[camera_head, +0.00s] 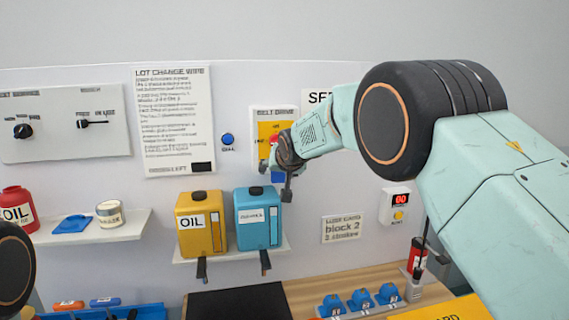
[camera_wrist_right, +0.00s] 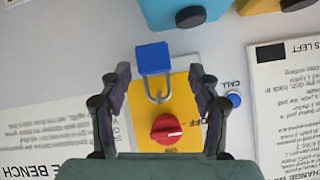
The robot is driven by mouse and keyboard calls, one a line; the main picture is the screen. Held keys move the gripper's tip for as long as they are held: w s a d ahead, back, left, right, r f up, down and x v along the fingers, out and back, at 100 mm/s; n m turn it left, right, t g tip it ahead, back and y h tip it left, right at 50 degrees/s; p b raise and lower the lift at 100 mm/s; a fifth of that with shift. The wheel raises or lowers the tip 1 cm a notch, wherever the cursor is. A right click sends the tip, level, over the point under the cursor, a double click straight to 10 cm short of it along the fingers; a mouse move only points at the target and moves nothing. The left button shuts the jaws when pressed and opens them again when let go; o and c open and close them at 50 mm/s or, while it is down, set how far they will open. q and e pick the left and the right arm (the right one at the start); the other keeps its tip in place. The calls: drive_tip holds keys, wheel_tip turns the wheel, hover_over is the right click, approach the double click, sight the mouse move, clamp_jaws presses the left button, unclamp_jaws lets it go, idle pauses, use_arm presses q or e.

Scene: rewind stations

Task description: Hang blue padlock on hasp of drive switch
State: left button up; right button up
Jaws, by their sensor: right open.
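The drive switch is a red knob (camera_wrist_right: 166,128) on a yellow plate (camera_wrist_right: 184,92), seen upside down in the right wrist view. The blue padlock (camera_wrist_right: 153,58) is at the plate's lower edge, its body down and its metal shackle up toward the knob. The shackle appears to be at the hasp, but I cannot tell whether it passes through. My right gripper (camera_wrist_right: 160,75) is open, with one finger on each side of the padlock and visible gaps. In the head view my right gripper (camera_head: 288,182) is in front of the belt drive panel (camera_head: 260,118) and hides part of it.
Below the panel, a yellow jug (camera_head: 200,222) and a blue jug (camera_head: 258,218) stand on a shelf. A blue call button (camera_head: 228,139) is left of the panel. Several blue items (camera_head: 360,300) sit on the bench. A counter box (camera_head: 397,205) is on the wall at right.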

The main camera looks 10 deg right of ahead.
drive_tip(key=v, duration=0.9)
drive_tip(key=shift+s+a+r, duration=0.15)
drive_tip(key=shift+s+a, duration=0.05)
drive_tip(key=shift+s, duration=0.1)
drive_tip(key=shift+s, duration=0.1)
